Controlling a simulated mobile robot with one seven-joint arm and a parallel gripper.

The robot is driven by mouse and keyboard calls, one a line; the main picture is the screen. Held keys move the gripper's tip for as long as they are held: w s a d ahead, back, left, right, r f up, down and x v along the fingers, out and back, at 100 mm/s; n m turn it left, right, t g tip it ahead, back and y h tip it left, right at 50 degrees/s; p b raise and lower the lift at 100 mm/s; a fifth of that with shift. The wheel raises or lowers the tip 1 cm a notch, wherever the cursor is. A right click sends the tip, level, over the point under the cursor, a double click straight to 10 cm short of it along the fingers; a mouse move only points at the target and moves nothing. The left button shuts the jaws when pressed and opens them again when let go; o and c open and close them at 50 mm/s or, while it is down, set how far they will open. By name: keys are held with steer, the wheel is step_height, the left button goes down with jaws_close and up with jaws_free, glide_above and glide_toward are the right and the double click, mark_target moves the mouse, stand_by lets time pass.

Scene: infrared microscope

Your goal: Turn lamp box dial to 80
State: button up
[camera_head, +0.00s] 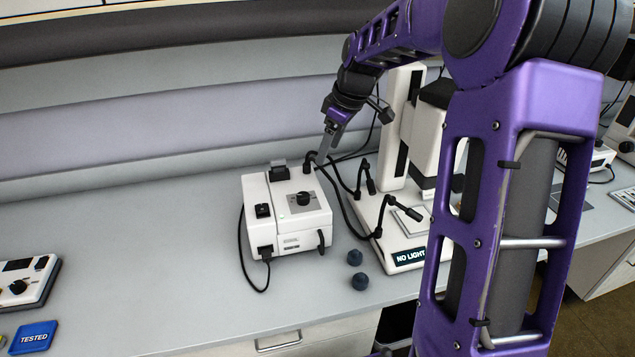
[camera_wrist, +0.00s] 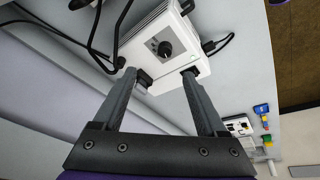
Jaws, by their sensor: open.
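The lamp box (camera_head: 286,226) is a white box on the bench, left of the microscope. Its black dial (camera_head: 304,198) sits on a grey panel on the top face. The dial also shows in the wrist view (camera_wrist: 164,48), beyond my fingertips; its reading is too small to make out. My gripper (camera_head: 325,150) is above the back right of the lamp box. In the wrist view my gripper (camera_wrist: 168,76) has its fingers spread apart with nothing between them. The fingertips appear in front of the box's near edge, apart from the dial.
The white microscope (camera_head: 391,170) with black gooseneck lights stands right of the box. Two dark knobs (camera_head: 357,268) lie on the bench in front. A black cable (camera_head: 243,255) loops left of the box. The bench between is clear.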

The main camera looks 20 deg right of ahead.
steer(key=y, duration=0.1)
glide_toward(303, 195)
steer(key=x, duration=0.8)
steer(key=shift+f+b, duration=0.35)
jaws_close()
